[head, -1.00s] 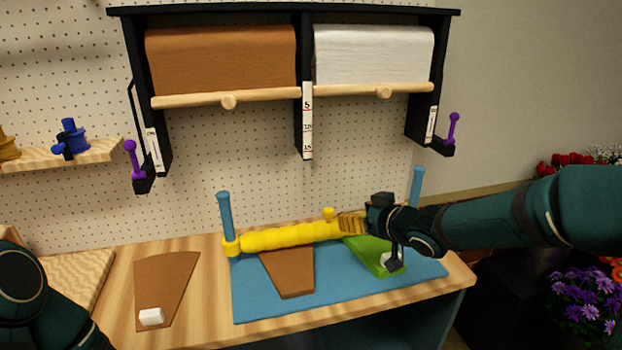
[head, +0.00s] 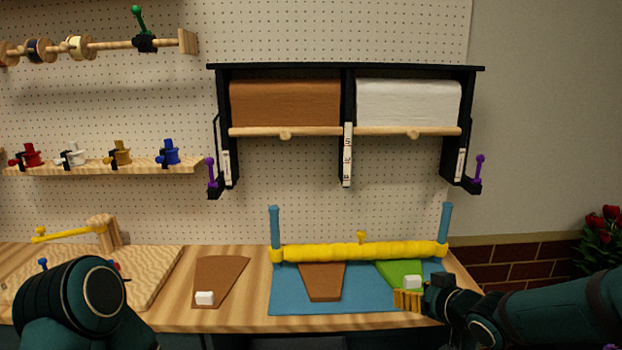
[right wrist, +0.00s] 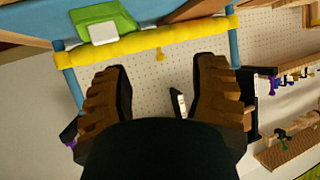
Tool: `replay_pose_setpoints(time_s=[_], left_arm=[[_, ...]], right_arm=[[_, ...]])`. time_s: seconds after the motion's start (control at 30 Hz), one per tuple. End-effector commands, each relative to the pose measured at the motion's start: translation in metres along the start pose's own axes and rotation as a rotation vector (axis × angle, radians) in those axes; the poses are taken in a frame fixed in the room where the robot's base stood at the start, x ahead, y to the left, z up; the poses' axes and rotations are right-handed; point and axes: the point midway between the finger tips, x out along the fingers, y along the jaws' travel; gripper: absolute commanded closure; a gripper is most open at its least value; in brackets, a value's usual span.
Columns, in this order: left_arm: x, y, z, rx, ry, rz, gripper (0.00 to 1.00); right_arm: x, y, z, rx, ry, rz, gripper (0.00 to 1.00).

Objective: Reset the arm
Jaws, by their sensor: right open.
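My right gripper (head: 408,300) is open and empty, held in front of the blue mat near the right end of the bench. In the right wrist view its two ribbed brown fingers (right wrist: 156,98) stand apart with nothing between them. The left arm (head: 75,305) shows at the lower left of the head view, but its gripper is not visible. A yellow roller bar (head: 345,252) lies between two blue posts across the blue mat (head: 300,303). A brown paper piece (head: 322,283) and a green piece (head: 388,270) reach under it. A white block (head: 412,282) is on the green piece.
Another brown piece (head: 232,275) with a white block (head: 204,298) lies left of the mat. A wooden board (head: 150,275) is further left. Brown (head: 285,103) and white (head: 408,102) paper rolls hang on the pegboard. Red flowers (head: 603,220) stand at right.

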Motion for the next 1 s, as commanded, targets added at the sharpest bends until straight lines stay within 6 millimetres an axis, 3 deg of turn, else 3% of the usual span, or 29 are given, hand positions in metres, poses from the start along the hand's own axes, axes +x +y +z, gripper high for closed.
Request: replay_pose_setpoints(time_s=[0.1,0.17,0.3,0.5,0.6,0.7,0.8,1.0], left_arm=[[0.001,0.000,-0.001,-0.001,0.002,0.000,0.61],[0.001,-0.001,-0.001,-0.001,0.002,-0.001,0.61],[0.001,0.000,-0.001,-0.001,0.001,0.000,0.61],[0.001,0.000,-0.001,-0.001,0.001,0.000,0.61],[0.001,0.000,-0.001,-0.001,0.001,0.000,0.61],[0.001,0.000,-0.001,-0.001,0.001,0.000,0.61],[0.001,0.000,-0.001,-0.001,0.001,0.000,0.61],[0.001,0.000,-0.001,-0.001,0.001,0.000,0.61]], right_arm=[[0.023,-0.019,0.054,0.095,-0.101,-0.022,0.41],[0.032,-0.030,0.083,0.146,-0.158,-0.028,0.41],[0.044,-0.063,0.165,0.272,-0.328,-0.035,0.41],[0.029,-0.116,0.284,0.431,-0.615,-0.013,0.41],[0.013,-0.137,0.327,0.482,-0.733,0.006,0.41],[-0.001,-0.150,0.355,0.513,-0.815,0.023,0.41],[-0.010,-0.157,0.369,0.529,-0.860,0.034,0.41],[-0.012,-0.159,0.373,0.533,-0.873,0.038,0.41]])
